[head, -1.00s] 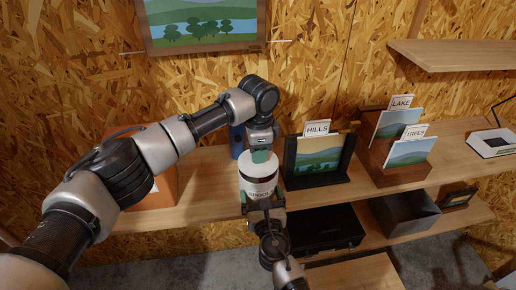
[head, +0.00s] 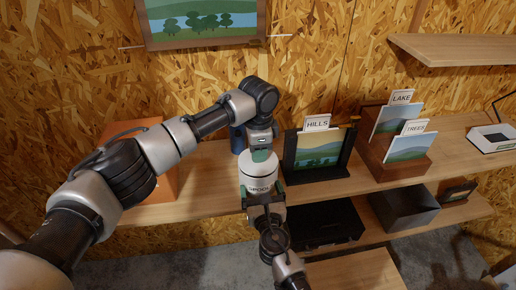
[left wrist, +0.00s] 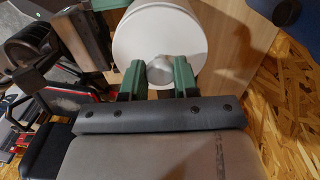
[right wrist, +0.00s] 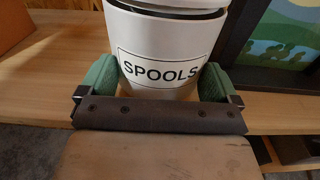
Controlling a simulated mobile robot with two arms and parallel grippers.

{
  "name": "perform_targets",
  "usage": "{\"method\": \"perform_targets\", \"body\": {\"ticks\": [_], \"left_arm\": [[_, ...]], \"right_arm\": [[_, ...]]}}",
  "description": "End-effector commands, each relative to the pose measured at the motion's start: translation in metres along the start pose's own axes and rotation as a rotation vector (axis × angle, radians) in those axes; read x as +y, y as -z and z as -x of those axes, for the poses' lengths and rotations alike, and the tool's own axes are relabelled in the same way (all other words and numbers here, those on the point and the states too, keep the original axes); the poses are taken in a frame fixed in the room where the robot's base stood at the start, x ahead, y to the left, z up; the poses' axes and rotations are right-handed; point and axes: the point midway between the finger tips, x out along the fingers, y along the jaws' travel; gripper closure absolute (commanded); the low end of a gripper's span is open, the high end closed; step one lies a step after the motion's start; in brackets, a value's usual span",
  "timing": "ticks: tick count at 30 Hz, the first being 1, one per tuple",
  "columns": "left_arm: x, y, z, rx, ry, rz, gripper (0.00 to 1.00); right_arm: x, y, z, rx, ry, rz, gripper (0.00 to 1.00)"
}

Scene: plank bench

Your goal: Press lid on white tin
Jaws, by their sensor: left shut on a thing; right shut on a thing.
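The white tin (head: 261,187) labelled SPOOLS stands upright at the shelf's front edge. It also shows in the right wrist view (right wrist: 160,88). My right gripper (right wrist: 157,76) is shut around its body, one green finger on each side. The white lid (left wrist: 150,35) is over the tin's mouth. My left gripper (left wrist: 160,78), above the tin, is shut on the lid's grey knob (left wrist: 161,71). In the right wrist view a dark gap shows between the lid (right wrist: 165,3) and the tin's rim, and the lid looks slightly tilted. The far side of the rim is hidden.
A black picture holder with a HILLS card (head: 317,123) stands just right of the tin. A blue object (head: 237,139) is behind it, and an orange box (head: 160,185) is left, behind my left arm. A wooden rack (head: 400,170) stands farther right.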

Motion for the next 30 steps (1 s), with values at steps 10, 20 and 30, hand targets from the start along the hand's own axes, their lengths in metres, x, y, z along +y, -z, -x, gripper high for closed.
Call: {"method": "perform_targets", "body": {"ticks": [10, 20, 30], "left_arm": [[0.000, 0.000, -0.007, 0.001, -0.002, 0.000, 0.93], [0.000, 0.000, -0.009, 0.000, -0.001, 0.000, 0.41], [0.000, 0.000, 0.003, 0.000, 0.001, 0.000, 0.41]], "right_arm": [[0.000, 0.001, 0.000, 0.001, 0.000, 0.001, 0.50], [0.000, 0.001, 0.000, 0.001, 0.000, 0.000, 0.50], [0.000, 0.001, 0.000, 0.001, 0.000, 0.000, 0.50]]}}
